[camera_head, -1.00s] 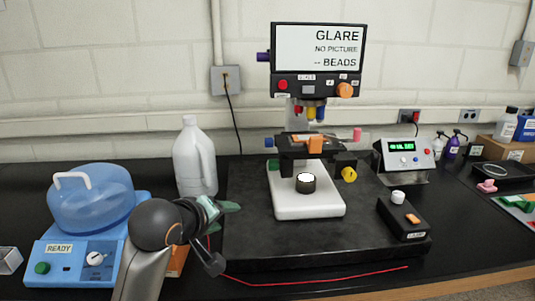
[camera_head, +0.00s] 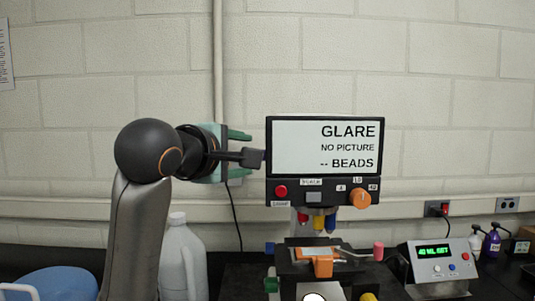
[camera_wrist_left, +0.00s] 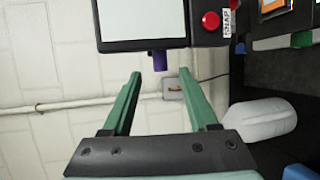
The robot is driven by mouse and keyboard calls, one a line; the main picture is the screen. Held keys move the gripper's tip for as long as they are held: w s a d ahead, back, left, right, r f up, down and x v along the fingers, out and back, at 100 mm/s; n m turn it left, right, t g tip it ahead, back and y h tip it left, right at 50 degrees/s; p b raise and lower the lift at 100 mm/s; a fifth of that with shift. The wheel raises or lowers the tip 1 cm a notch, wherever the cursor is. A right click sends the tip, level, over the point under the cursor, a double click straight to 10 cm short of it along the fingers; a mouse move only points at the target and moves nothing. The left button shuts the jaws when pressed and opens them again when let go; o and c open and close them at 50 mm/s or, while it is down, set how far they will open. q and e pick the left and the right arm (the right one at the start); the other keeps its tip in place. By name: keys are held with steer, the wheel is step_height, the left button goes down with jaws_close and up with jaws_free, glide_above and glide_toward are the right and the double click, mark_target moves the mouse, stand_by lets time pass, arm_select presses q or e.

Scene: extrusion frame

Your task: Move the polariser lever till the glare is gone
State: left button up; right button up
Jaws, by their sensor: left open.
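The microscope's screen (camera_head: 325,147) reads "GLARE", "NO PICTURE" and "-- BEADS". A purple knob (camera_wrist_left: 160,61) sticks out from the screen housing's left side; no label names it as the polariser lever. In the head view this knob (camera_head: 263,155) is partly hidden by my arm. My left gripper (camera_head: 246,153) is at its height, just left of the housing. In the left wrist view my gripper (camera_wrist_left: 160,76) is open, its green fingers on either side of the line to the knob. It looks empty, and contact cannot be told. My right gripper is not in view.
Below the screen are a red button (camera_head: 281,191), an orange knob (camera_head: 360,198) and coloured objectives (camera_head: 317,222). A pink-tipped lever (camera_head: 378,251) is at the stage's right. A white jug (camera_head: 182,258) stands below my left arm. A power supply (camera_head: 438,264) stands at right.

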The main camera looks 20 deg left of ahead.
arm_select(q)
steer(key=p+x, duration=0.2)
steer(key=x, duration=0.8)
steer(key=shift+w+p, duration=0.35)
steer(key=shift+p, duration=0.05)
steer(key=shift+f, duration=0.1)
steer(key=shift+c, duration=0.2)
